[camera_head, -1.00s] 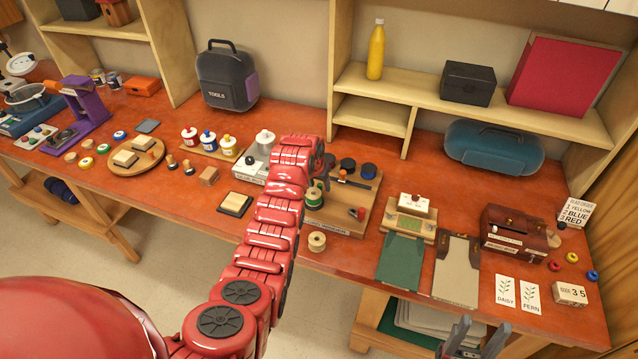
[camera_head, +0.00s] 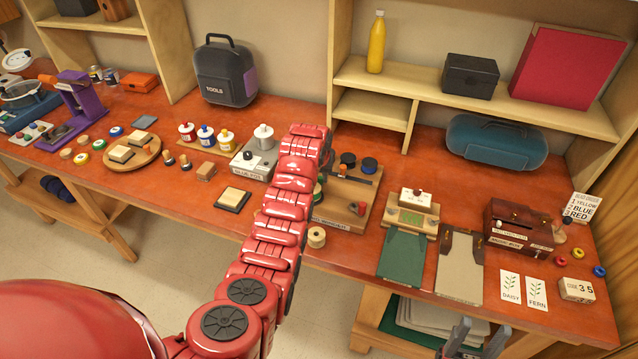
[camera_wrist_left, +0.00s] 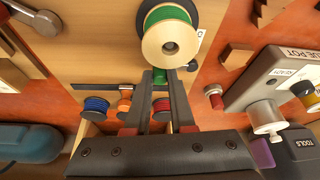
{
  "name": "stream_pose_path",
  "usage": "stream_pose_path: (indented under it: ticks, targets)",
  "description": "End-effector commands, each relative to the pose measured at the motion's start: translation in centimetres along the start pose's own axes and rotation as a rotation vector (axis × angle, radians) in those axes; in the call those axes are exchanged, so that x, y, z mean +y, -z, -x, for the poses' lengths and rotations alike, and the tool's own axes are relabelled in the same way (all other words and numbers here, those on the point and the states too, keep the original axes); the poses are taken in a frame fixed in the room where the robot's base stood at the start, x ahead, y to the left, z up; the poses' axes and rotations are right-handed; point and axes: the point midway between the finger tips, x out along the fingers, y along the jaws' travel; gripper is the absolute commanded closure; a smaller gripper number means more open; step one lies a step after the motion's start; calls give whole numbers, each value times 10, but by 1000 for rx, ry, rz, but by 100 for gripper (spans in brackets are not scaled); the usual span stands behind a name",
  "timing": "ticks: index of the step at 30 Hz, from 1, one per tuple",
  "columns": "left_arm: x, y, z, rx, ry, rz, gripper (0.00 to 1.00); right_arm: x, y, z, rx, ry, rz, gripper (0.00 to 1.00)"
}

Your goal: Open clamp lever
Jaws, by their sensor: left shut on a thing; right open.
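My left gripper (camera_wrist_left: 160,78) is low over the wooden board (camera_head: 361,193) at mid bench; its fingers are hidden behind my red arm in the head view. In the left wrist view the fingers are closed on a small green piece (camera_wrist_left: 160,76), partly hidden by the fingers and a green-thread spool (camera_wrist_left: 170,40). I cannot tell for sure whether this piece is the clamp lever. A black bar with an orange part (camera_wrist_left: 125,101) lies beside the fingers, between blue and red spools. My right gripper (camera_head: 476,340) is open and empty below the bench's front edge.
A loose spool (camera_head: 317,237) stands near the front edge. A grey glue-pot box (camera_head: 253,163) is left of my arm. Green and grey panels (camera_head: 402,254) lie to the right, then a brown box (camera_head: 515,228). Shelves rise behind.

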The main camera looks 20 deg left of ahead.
Motion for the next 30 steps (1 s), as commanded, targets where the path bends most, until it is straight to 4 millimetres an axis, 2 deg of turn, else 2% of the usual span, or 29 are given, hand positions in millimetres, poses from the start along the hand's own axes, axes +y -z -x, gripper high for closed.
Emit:
stream_pose_path:
  ticks: [1,3,12,21,30]
  targets:
    - [2,0,-7,5,13,32,100,-1,-3,16,0,0,0,45]
    - [3,2,-9,2,35,84,100,-1,-5,28,0,0,0,45]
    - [4,12,-10,1,115,280,100,-3,-12,69,0,0,0,45]
    - [3,17,-9,2,156,379,100,-4,-15,88,0,0,0,45]
    - [2,19,-7,3,169,409,100,-5,-16,92,0,0,0,45]
